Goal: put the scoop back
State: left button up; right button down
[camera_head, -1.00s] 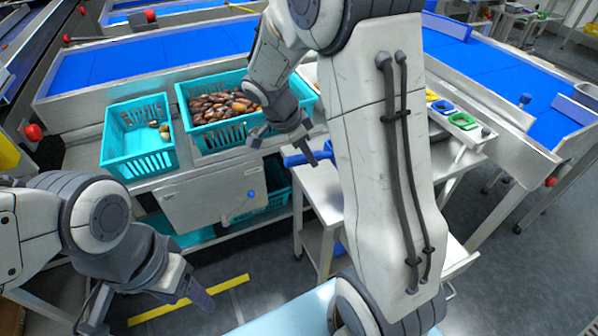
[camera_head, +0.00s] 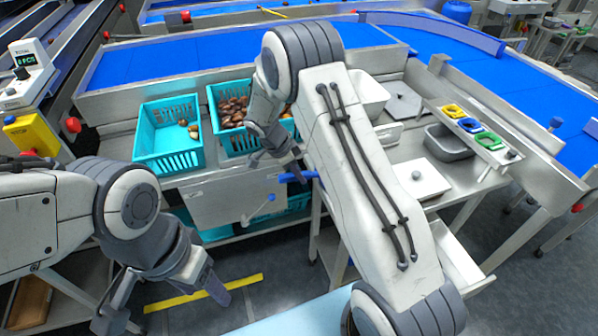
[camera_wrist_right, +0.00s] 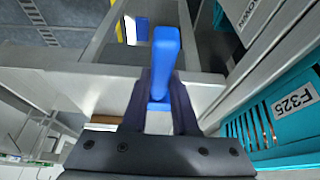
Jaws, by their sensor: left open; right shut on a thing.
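My right gripper (camera_head: 297,168) is shut on the scoop's blue handle (camera_head: 312,175), in front of the date crate and near the side table's corner. In the right wrist view, the blue handle (camera_wrist_right: 165,60) stands between the two dark fingers (camera_wrist_right: 160,105). The scoop's bowl cannot be made out in either view. My left gripper (camera_head: 168,300) is open and empty, low at the left above the floor.
A teal crate of dates (camera_head: 231,143) and a teal crate with a few dates (camera_head: 168,165) stand behind. A blue-tipped rod (camera_head: 260,208) is by the metal cabinet. A grey bin (camera_head: 447,146) and a rack of coloured trays (camera_head: 488,141) are at the right.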

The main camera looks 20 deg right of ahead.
jog(key=shift+f+b, duration=0.15)
jog(key=shift+b, duration=0.2)
jog(key=c, duration=0.7)
grip_release()
